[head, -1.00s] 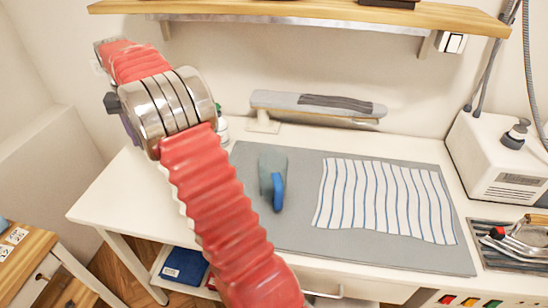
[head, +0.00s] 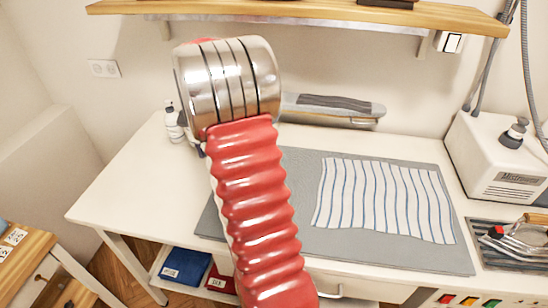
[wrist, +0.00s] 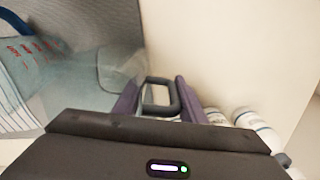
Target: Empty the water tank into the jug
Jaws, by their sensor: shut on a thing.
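In the wrist view my gripper (wrist: 160,88), with purple fingers, is shut on a dark grey loop handle (wrist: 160,80), which appears to be the water tank's. The tank's body is mostly hidden below my gripper housing, so its tilt and contents cannot be told. The clear jug (wrist: 38,62), with red markings and a blue handle (wrist: 12,24), stands at the upper left of the wrist view, apart from the fingers.
White bottles (wrist: 252,122) stand close right of my gripper. A grey mat (head: 390,254) with striped cloth (head: 385,200) covers much of the table. A sleeve board (head: 335,108) stands behind, below a wooden shelf (head: 300,10). A white machine (head: 500,155) stands at right.

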